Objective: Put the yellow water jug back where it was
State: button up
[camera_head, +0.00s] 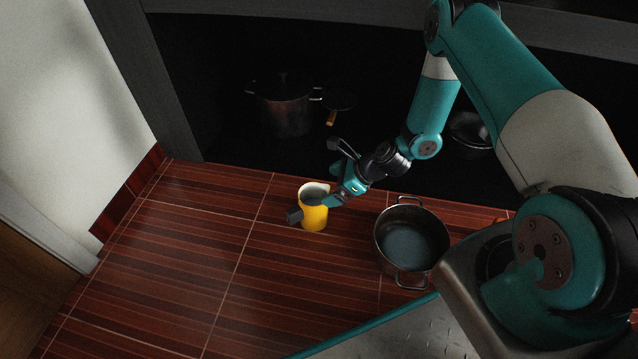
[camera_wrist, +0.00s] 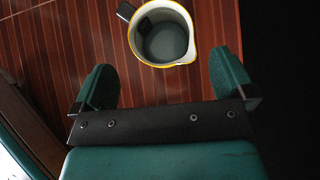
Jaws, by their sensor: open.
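The yellow water jug (camera_head: 315,218) stands upright on the red-brown striped surface, left of the pot. Its pale rim and dark handle (camera_head: 294,215) show in the head view, with the handle to the left. In the wrist view the jug (camera_wrist: 188,45) is seen from above, its handle toward the upper left and its spout toward the lower right. My gripper (camera_head: 332,187) is at the jug's upper right in the head view. In the wrist view my gripper (camera_wrist: 164,62) is open and empty, with the jug just beyond its fingertips. I cannot tell whether a finger touches the jug.
A metal pot (camera_head: 407,246) with two handles stands right of the jug. A lidded pot (camera_head: 285,104) and a dark pan (camera_head: 341,101) sit in the dark recess behind. The striped surface (camera_head: 190,265) left of the jug is clear.

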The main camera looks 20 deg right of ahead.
jog(key=s+a+r+n+g+p, duration=0.1)
jog(key=s+a+r+n+g, duration=0.15)
jog(key=r+n, duration=0.8)
jog(key=s+a+r+n+g, duration=0.15)
jog(key=a+r+n, duration=0.3)
jog(key=r, duration=1.05)
jog(key=s+a+r+n+h, duration=0.1)
jog(key=s+r+n, duration=0.6)
jog(key=s, duration=0.3)
jog(key=s+a+r+n+g+h, duration=0.1)
jog(key=s+r+n+h, duration=0.1)
jog(key=s+r+n, duration=0.6)
jog(key=s+n, duration=0.2)
jog(key=s, duration=0.1)
jog(key=shift+r, duration=0.3)
jog(key=shift+a, duration=0.15)
